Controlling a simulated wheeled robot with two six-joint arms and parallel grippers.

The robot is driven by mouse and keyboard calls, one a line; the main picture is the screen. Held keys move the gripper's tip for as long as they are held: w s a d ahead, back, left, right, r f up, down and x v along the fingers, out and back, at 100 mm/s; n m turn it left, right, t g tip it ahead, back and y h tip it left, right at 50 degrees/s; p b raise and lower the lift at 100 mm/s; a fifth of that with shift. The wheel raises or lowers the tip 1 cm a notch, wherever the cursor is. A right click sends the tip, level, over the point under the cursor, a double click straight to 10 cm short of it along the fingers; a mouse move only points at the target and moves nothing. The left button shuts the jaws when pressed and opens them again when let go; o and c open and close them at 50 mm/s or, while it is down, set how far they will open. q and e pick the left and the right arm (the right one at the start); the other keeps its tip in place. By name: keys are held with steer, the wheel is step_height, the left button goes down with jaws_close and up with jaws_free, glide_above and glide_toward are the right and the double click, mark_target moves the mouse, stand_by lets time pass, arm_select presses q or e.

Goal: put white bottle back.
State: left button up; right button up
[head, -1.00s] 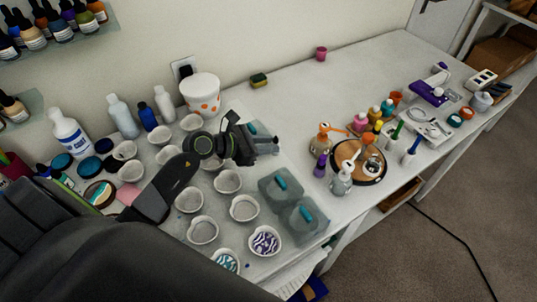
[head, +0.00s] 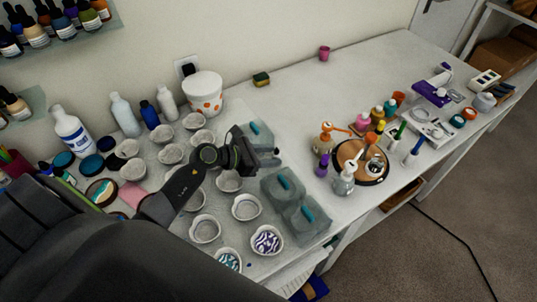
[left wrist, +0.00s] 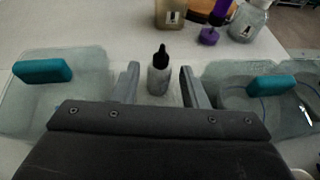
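A small whitish bottle with a black cap (left wrist: 158,78) stands upright in the left wrist view, between two clear grey-blue containers. My left gripper (left wrist: 160,85) is open, with one finger on each side of the bottle and a visible gap on both sides. In the head view my left gripper (head: 262,156) is over the mat beside the containers and hides the small bottle. Larger white bottles, one (head: 73,131) with a blue label, one plain (head: 125,115) and one smaller (head: 167,102), stand along the wall. My right gripper is not in view.
Clear containers with teal handles (head: 284,184) flank the gripper. Several white cups (head: 246,207) cover the mat. A white tub with orange dots (head: 203,90) stands by the wall. A round wooden tray (head: 345,150) with bottles stands right. The table's back middle is mostly clear.

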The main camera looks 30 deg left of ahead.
arm_select(q)
steer(key=shift+o, duration=0.3)
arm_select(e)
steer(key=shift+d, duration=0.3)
arm_select(q)
steer(key=shift+r, duration=0.1)
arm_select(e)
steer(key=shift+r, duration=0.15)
arm_select(q)
steer(key=shift+r+p, duration=0.2)
steer(key=shift+p, duration=0.1)
steer(key=b+v, duration=0.1)
steer(key=v, duration=0.2)
steer(key=b+v, duration=0.1)
steer(key=v, duration=0.2)
steer(key=b+v, duration=0.1)
steer(key=v, duration=0.3)
steer(key=shift+s+a+f+b, duration=0.1)
steer(key=shift+s+f+b, duration=0.05)
steer(key=shift+f+b, duration=0.15)
steer(key=shift+v, duration=0.85)
steer(key=shift+r, duration=0.2)
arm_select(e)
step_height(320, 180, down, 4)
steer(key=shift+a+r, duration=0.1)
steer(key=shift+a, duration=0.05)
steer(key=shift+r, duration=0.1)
